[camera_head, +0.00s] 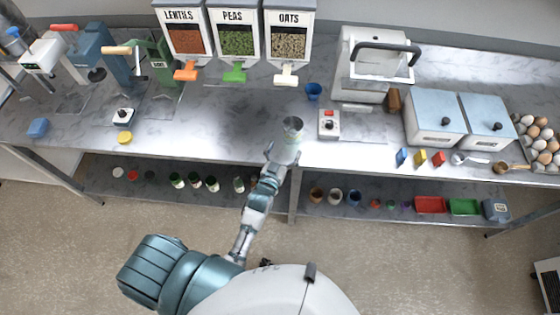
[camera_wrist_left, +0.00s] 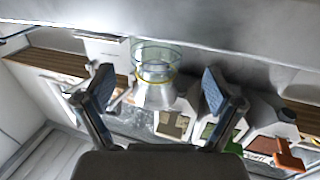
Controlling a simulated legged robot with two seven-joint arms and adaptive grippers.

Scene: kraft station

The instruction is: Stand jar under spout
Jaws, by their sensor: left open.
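A clear glass jar (camera_head: 293,125) stands at the front edge of the counter, at the middle of the head view. In the left wrist view the jar (camera_wrist_left: 155,75) shows a bluish rim and a yellow ring, between my fingertips. My left gripper (camera_head: 283,150) reaches up to it from the front. In the left wrist view the left gripper (camera_wrist_left: 160,90) is open, with a gap on each side of the jar. Behind stand the lentils spout (camera_head: 186,71), the peas spout (camera_head: 235,73) and the oats spout (camera_head: 286,75). My right gripper is not in view.
A blue cup (camera_head: 313,91) and a white box with a red button (camera_head: 329,124) stand right of the jar. A press machine (camera_head: 365,65) is behind them. The counter (camera_head: 220,130) left of the jar is clear. Jars stand on the lower shelf (camera_head: 150,190).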

